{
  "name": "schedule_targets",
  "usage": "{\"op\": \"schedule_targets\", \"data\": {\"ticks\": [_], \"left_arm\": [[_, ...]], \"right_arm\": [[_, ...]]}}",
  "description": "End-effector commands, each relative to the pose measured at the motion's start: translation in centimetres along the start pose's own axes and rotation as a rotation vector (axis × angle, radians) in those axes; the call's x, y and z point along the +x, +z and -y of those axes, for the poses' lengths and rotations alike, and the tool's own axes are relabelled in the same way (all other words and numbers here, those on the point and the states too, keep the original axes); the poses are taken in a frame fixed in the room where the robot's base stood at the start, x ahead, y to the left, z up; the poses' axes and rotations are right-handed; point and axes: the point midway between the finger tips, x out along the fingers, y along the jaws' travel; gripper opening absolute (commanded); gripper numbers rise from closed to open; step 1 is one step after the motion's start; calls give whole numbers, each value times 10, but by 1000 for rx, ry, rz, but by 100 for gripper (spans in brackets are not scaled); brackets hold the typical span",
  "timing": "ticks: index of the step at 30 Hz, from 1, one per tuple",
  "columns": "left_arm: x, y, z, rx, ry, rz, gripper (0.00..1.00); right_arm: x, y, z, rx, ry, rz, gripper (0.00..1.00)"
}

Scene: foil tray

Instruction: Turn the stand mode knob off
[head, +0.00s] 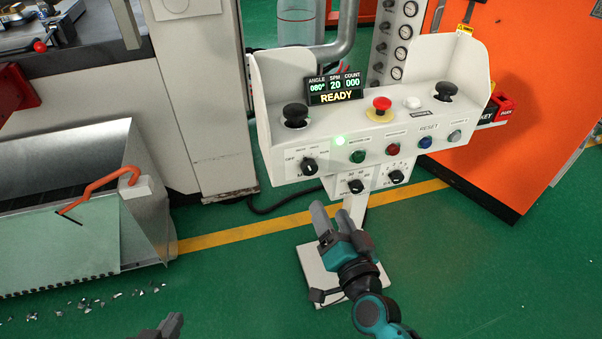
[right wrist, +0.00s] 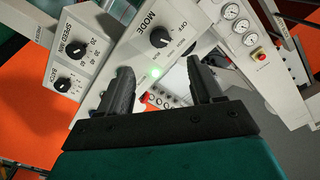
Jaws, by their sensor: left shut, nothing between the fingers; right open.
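The stand mode knob (head: 309,167) is a black rotary knob at the lower left of the white control stand's front face, with OFF printed to its upper left. In the right wrist view the knob (right wrist: 160,38) shows under the word MODE, above the fingers. I cannot tell which label its pointer meets. My right gripper (head: 331,211) is open and empty, below and slightly right of the knob, apart from it. Its two dark fingers (right wrist: 160,80) frame the lower wrist view. My left gripper (head: 174,322) is shut and empty at the bottom edge, far from the stand.
A lower panel carries two more black knobs (head: 356,186). Green, red and blue buttons (head: 392,149) and a red emergency stop (head: 382,104) sit on the stand. Green floor between is open.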

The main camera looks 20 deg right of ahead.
Motion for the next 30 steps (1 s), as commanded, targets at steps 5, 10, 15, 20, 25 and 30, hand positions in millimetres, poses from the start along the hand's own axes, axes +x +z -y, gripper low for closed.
{"op": "schedule_targets", "data": {"ticks": [5,10,15,20,25,30], "left_arm": [[1,1,-2,-2,4,0,0],[3,3,-4,-9,6,1,0],[5,6,-6,-16,7,4,0],[6,7,-6,-18,9,3,0],[7,7,-7,-18,12,3,0],[7,4,-7,-14,13,-1,0]], "right_arm": [[17,-1,0,0,0,-3,65],[50,0,0,2,-1,-4,65],[84,0,0,1,-1,-3,65],[109,0,0,1,-1,-1,65],[124,0,0,0,0,-1,65],[128,0,0,1,0,0,65]]}}
